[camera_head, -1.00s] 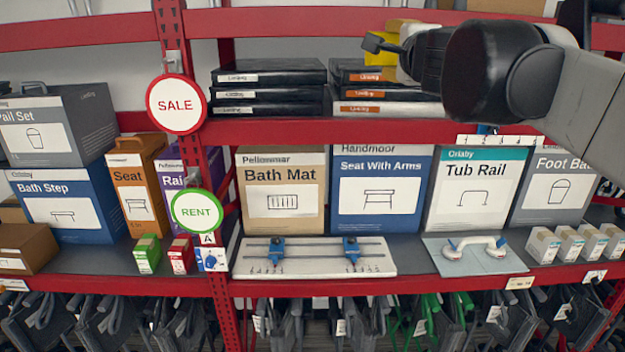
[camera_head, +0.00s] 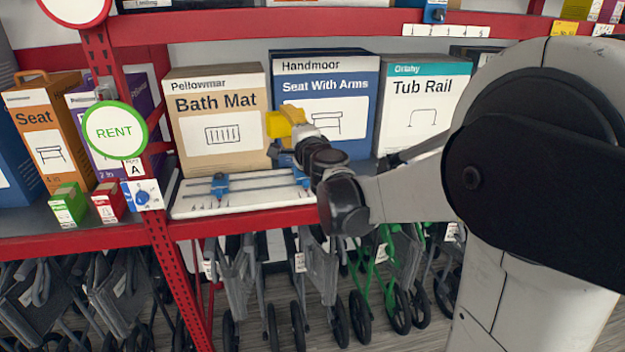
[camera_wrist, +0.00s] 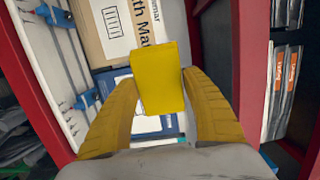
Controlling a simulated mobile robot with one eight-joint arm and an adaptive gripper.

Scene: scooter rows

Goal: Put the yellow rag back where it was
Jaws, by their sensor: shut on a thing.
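The yellow rag (camera_wrist: 161,88) shows in the wrist view as a folded yellow block between the fingertips. My gripper (camera_wrist: 160,98) has yellow fingers, one on each side of the rag, and is shut on it. In the head view the yellow rag (camera_head: 278,125) is at the end of my gripper (camera_head: 288,124). It is in front of the meeting edge of the Bath Mat box (camera_head: 210,155) and the Seat With Arms box (camera_head: 345,75), above the white rail board (camera_head: 200,207). The exact gap to the boxes cannot be told.
The RENT sign (camera_head: 115,130) hangs on the red post at left. Small green (camera_head: 68,204) and red (camera_head: 107,203) boxes stand beside the post. The Tub Rail box (camera_head: 425,100) stands at right, partly behind my arm. Folded walkers (camera_head: 240,275) hang below the red shelf edge.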

